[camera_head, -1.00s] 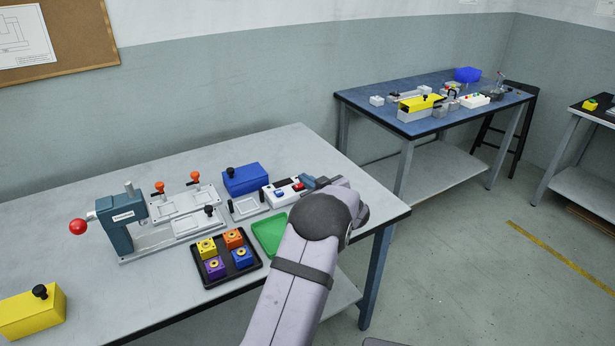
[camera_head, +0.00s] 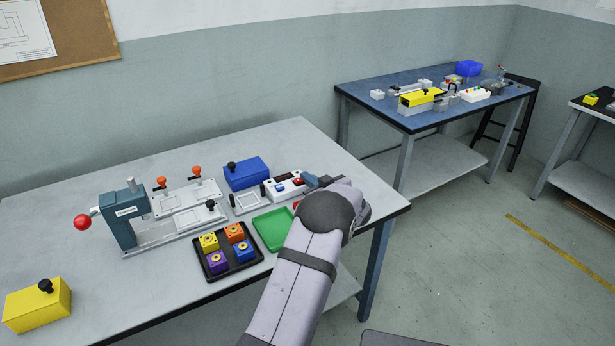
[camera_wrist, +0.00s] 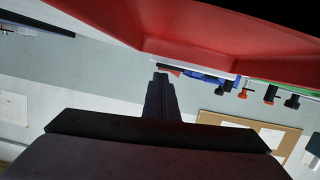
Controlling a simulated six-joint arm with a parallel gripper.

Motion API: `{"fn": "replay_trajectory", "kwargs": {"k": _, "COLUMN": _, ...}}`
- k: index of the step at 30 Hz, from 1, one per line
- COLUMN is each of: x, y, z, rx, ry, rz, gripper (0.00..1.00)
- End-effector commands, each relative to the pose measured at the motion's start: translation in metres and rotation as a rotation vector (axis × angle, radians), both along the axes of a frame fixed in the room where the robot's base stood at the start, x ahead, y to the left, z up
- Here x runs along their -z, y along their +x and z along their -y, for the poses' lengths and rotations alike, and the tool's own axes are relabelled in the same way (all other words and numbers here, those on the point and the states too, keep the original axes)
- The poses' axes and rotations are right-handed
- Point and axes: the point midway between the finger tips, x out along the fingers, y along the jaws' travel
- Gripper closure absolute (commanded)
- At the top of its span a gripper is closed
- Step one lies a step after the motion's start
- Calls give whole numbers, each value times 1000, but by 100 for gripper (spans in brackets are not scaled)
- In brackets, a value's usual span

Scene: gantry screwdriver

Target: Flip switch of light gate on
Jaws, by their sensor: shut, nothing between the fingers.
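The light gate appears to be the small white unit (camera_head: 287,184) with a blue part and a red part on top, on the near workbench right of the middle. My gripper (camera_head: 312,181) is low at the unit's right end, partly hidden behind my wrist. In the wrist view my gripper (camera_wrist: 160,76) shows as narrow dark fingers, shut and empty. A small red part (camera_wrist: 174,71) shows just beside the fingertips, below a white edge. I cannot tell whether the fingertips touch it, nor which way the switch is set.
A red tray (camera_wrist: 230,25) fills the top of the wrist view, close to my gripper. A green tray (camera_head: 272,229), a black tray (camera_head: 228,270) with coloured blocks, and a blue box (camera_head: 246,172) stand nearby.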

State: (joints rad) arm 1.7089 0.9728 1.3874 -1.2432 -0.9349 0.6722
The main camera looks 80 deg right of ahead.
Motion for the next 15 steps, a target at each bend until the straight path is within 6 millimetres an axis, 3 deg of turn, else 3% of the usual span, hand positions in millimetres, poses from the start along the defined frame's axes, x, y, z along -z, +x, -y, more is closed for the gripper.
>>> {"fn": "replay_trajectory", "kwargs": {"k": 7, "x": -6, "y": 0, "z": 0, "rx": -1, "ry": 3, "rz": -3, "gripper": 100}}
{"fn": "replay_trajectory", "kwargs": {"k": 15, "x": -37, "y": -4, "z": 3, "rx": -1, "ry": 1, "rz": -1, "gripper": 100}}
